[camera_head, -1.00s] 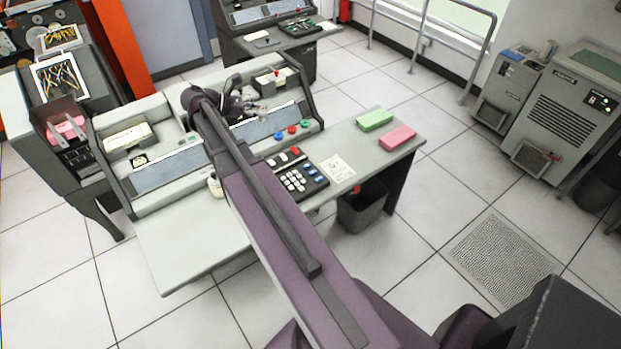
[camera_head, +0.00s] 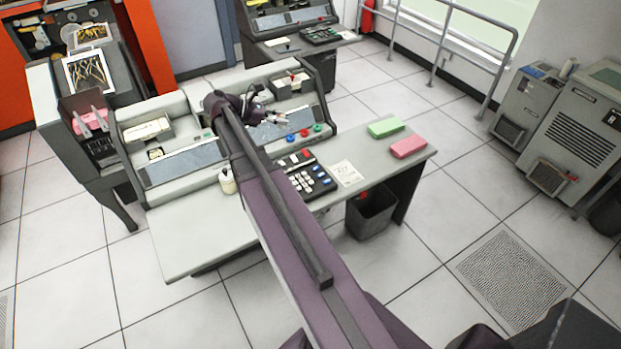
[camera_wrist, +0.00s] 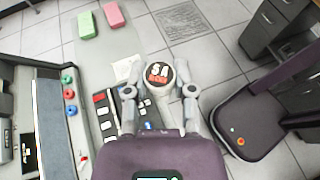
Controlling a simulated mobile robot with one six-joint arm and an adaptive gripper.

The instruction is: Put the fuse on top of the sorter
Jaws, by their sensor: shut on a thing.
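My gripper (camera_wrist: 160,88) is shut on the fuse (camera_wrist: 159,73), a short round piece whose end face carries white and red lettering, the first part reading "5A". In the head view my gripper (camera_head: 272,118) is above the desk console, near its coloured buttons; the fuse is too small to make out clearly there. No readable label names the sorter. A dark machine with pockets and pink cards (camera_head: 90,122) stands at the left, and a grey vented cabinet (camera_head: 570,130) stands at the right. I cannot tell which is the sorter. My gripper is apart from both.
The desk (camera_head: 190,240) holds a keypad (camera_head: 308,178), a white cup (camera_head: 227,181), a green block (camera_head: 386,127) and a pink block (camera_head: 408,147). A bin (camera_head: 371,215) stands below it. Open tiled floor lies between the desk and the right cabinet.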

